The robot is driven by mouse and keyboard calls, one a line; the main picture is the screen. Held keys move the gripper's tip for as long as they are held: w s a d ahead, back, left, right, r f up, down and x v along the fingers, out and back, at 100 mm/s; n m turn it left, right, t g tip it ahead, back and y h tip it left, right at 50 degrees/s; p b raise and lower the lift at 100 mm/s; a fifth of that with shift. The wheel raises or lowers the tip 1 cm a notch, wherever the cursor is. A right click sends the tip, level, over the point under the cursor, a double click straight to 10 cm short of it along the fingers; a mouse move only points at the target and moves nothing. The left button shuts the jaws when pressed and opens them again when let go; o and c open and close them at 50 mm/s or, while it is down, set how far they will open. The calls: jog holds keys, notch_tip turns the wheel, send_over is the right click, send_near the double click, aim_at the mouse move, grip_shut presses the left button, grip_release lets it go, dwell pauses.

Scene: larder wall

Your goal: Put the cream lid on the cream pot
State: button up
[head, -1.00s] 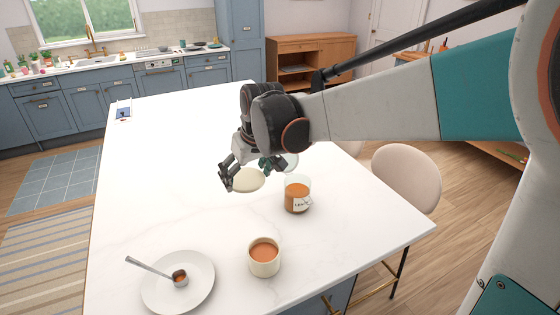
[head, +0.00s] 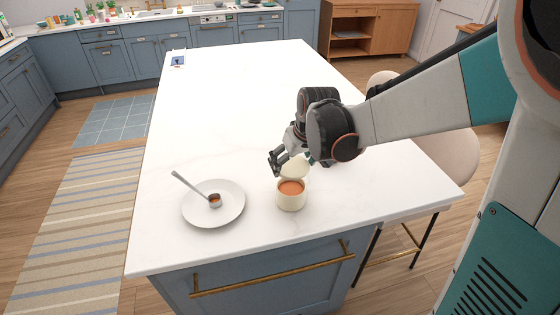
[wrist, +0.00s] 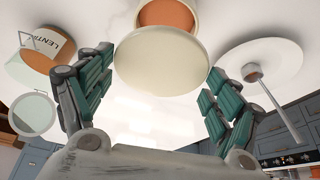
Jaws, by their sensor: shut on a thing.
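The cream pot (head: 290,200), with orange-brown contents, stands open on the white worktop near its front edge. My gripper (head: 284,163) is shut on the round cream lid (head: 294,165), which is tilted above the pot's far rim in the head view. In the wrist view, the lid (wrist: 160,62) sits between the two fingers of my gripper (wrist: 160,88) and covers part of the pot (wrist: 168,14). The pot's orange contents still show beyond the lid. Whether lid and rim touch cannot be told.
A white plate (head: 228,214) with a ladle (head: 190,186) lies left of the pot. In the wrist view, a labelled jar (wrist: 45,57) and a round glass lid (wrist: 33,113) are at the left; my arm mostly hides them in the head view.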

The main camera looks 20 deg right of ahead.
jog(key=shift+f+b, duration=0.85)
jog(key=shift+f, duration=2.5)
jog(key=shift+f+b, duration=0.4)
jog(key=o, duration=1.1)
jog(key=shift+r, duration=0.1)
